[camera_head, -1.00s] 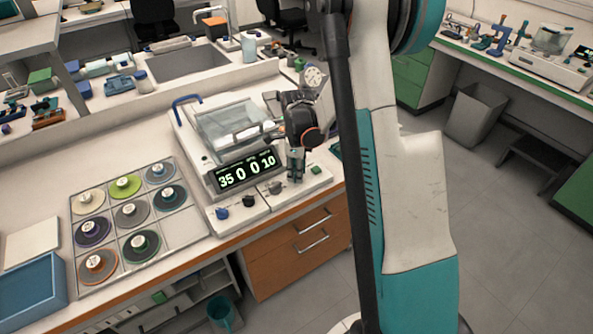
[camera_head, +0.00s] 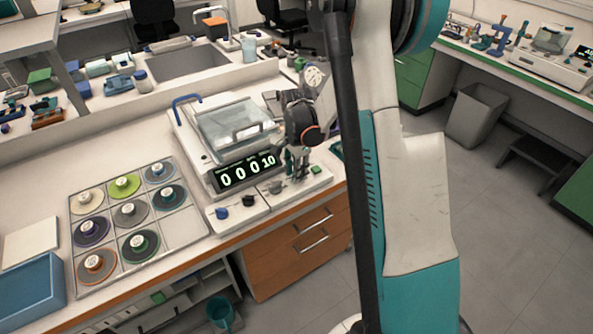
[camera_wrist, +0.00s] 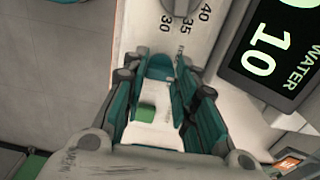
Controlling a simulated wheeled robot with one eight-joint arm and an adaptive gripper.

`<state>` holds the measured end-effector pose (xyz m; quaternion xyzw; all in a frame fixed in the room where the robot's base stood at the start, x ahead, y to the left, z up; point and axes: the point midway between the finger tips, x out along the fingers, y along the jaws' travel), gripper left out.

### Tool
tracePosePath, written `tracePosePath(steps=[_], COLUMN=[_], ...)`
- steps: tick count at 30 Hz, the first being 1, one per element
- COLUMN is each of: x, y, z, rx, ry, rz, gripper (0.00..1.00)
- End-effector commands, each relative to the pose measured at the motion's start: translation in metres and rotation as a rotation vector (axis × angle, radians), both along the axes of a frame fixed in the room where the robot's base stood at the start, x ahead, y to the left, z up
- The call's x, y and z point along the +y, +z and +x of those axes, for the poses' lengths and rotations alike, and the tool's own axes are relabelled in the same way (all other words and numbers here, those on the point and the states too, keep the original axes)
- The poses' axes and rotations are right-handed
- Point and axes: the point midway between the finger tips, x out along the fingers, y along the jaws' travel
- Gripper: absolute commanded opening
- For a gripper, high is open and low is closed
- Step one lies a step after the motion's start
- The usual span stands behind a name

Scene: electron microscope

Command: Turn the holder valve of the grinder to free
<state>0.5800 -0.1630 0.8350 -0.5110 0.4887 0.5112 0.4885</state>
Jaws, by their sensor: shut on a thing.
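The grinder (camera_head: 240,130) stands on the bench with a clear lid. Its display (camera_head: 246,171) reads 0, 0, 0 and 10. My gripper (camera_head: 297,172) points down at the grinder's front right panel. In the wrist view, my gripper's (camera_wrist: 162,85) teal fingers stand on both sides of a small teal part (camera_wrist: 158,68), which seems to be the holder valve. A grey knob (camera_wrist: 180,7) with marks 30, 35 and 40 sits just beyond the fingertips.
A green button (camera_head: 316,169) lies right of my gripper, on the panel. Blue (camera_head: 222,213) and black (camera_head: 248,200) knobs stand on the front left. A tray of discs (camera_head: 180,223) lies left of the grinder. A sink (camera_head: 187,62) is behind.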

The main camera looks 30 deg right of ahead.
Motion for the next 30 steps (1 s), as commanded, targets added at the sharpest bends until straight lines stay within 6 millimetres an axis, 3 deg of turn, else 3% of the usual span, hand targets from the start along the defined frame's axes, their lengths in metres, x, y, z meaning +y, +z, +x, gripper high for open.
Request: tracePosePath(steps=[18, 30], x=[-0.0002, -0.0002], y=[0.0, 0.0001], z=[0.0004, 0.0005], rx=[-0.001, -0.001], ry=[0.555, 0.754], rz=[-0.001, -0.001], gripper=[0.03, 0.03])
